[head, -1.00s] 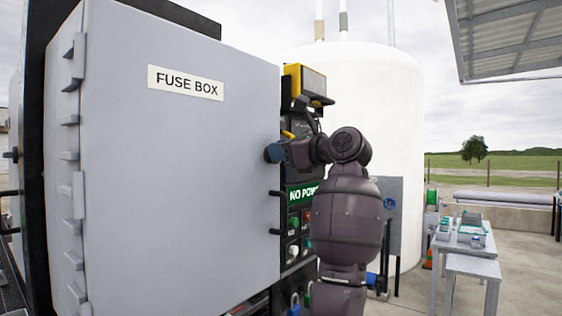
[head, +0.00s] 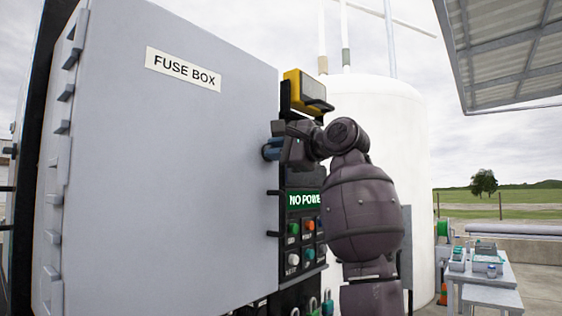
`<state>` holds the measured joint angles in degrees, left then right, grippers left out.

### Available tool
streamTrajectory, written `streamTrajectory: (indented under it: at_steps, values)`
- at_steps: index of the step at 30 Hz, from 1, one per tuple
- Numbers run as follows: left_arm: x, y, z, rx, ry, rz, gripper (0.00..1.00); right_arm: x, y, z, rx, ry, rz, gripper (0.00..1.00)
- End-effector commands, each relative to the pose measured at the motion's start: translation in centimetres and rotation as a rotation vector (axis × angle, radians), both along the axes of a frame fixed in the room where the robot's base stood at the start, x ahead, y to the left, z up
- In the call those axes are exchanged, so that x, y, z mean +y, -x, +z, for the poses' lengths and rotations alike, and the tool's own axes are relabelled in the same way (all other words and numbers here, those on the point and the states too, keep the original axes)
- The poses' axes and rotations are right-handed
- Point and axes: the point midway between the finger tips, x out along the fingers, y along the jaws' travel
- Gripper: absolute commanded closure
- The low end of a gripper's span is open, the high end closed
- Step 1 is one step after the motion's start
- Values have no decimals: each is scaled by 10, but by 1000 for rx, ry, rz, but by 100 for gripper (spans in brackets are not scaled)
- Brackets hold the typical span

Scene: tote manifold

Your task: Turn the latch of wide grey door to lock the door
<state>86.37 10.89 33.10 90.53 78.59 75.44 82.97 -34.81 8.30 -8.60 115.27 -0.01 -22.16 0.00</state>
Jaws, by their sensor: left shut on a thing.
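The wide grey door (head: 165,170) fills the left of the head view and carries a FUSE BOX label (head: 183,69). Its hinges run down its left side. My left gripper (head: 273,146) is at the upper part of the door's right edge, shut on a small latch there. The fingers hide most of the latch, so its angle cannot be told. A small blue part (head: 271,150) shows at the fingertips. Two dark tabs, an upper one (head: 272,193) and a lower one (head: 272,234), stick out from the same edge below. My right gripper is not in view.
Right of the door edge is a control panel with a green NO POWER sign (head: 303,200) and several buttons. A yellow lamp-like box (head: 303,90) sits above my gripper. A white tank (head: 385,120) stands behind. A small table (head: 482,277) is at the lower right.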

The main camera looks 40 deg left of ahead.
Motion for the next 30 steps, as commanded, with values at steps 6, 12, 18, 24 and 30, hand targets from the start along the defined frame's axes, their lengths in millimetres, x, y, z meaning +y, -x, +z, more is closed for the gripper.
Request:
streamTrajectory:
  at_steps: [6,12,18,24,30]
  values:
    - [0,-2,-7,-163,-16,1,100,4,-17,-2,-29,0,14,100]
    - [0,-1,-7,-274,-29,1,100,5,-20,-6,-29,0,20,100]
    - [0,0,-6,-339,-36,1,100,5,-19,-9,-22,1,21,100]
    - [0,1,-5,-362,-39,1,100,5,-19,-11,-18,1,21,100]
    - [0,1,-4,-366,-38,2,100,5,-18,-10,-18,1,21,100]
